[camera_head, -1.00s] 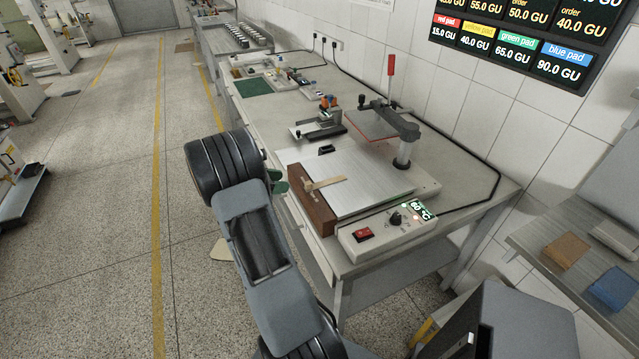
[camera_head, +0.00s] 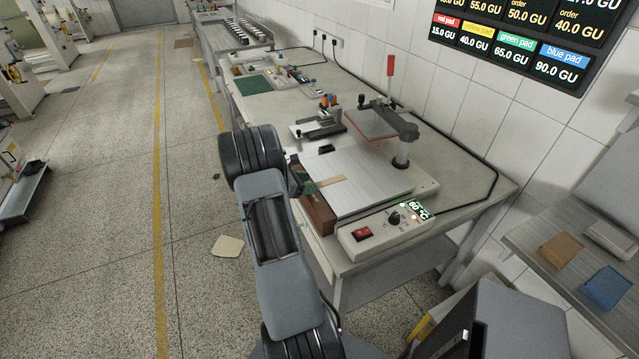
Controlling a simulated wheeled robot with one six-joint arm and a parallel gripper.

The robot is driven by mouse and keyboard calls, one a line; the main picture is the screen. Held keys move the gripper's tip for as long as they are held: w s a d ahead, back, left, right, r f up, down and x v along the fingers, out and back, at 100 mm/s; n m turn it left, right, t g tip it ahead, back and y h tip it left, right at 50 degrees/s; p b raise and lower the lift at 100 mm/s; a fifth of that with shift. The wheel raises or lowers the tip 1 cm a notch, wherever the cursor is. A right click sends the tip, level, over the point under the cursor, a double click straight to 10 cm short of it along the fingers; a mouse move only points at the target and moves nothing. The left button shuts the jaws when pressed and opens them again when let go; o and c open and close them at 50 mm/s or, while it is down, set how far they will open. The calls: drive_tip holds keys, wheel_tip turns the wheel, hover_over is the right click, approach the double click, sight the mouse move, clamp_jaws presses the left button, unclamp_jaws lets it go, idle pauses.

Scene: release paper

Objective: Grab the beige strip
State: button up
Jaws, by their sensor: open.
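The beige strip (camera_head: 330,181) lies flat over the left edge of the silver plate (camera_head: 370,182) of the heated press, by the brown block (camera_head: 318,214). Its left end is close to my gripper and partly hidden. My gripper (camera_head: 307,187) is at the left side of the press, with a green part showing at its tip. It is open, with its tip at or just beside the strip's left end. My own arm hides part of the gripper, and I cannot tell whether the strip lies between the fingers.
The press's control box (camera_head: 388,228) has a red switch and a lit display. A post with an upper plate (camera_head: 372,124) stands behind. A beige sheet (camera_head: 227,246) lies on the floor left of my arm. The floor there is otherwise mostly clear.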

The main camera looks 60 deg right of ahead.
clamp_jaws()
idle(0.4)
